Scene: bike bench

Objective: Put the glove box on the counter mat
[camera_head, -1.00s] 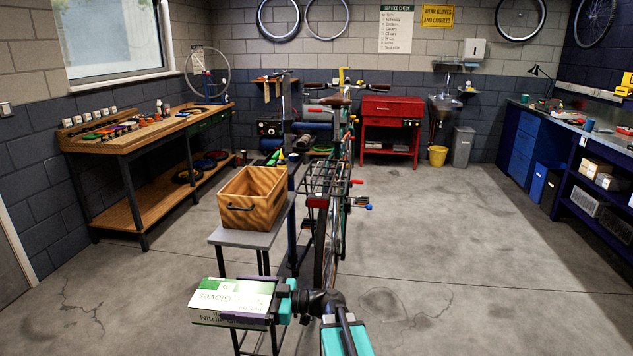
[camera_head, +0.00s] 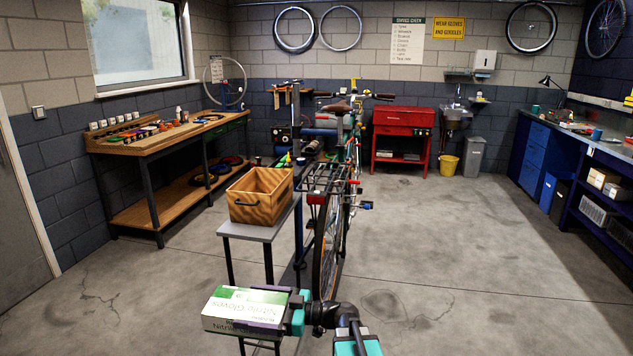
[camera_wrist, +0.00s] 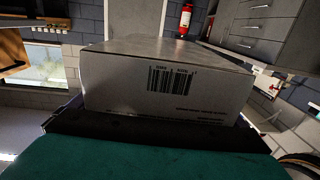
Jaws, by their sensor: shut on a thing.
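The glove box (camera_head: 232,307) is a white and green carton with "Nitrile Gloves" printing. My gripper (camera_head: 262,309) is shut on it and holds it in the air at the bottom of the head view, in front of the small grey stand. In the wrist view the box (camera_wrist: 165,92) fills the middle, with a barcode on the face toward the camera. The blue counter (camera_head: 568,128) with a grey top runs along the right wall, far from my gripper. I cannot make out a mat on it at this size.
A wooden crate (camera_head: 260,196) sits on the grey stand (camera_head: 245,231). A bicycle (camera_head: 328,225) stands just right of it. A wooden workbench (camera_head: 150,145) is at the left and a red tool cabinet (camera_head: 400,118) at the back. The floor (camera_head: 455,240) between bicycle and counter is clear.

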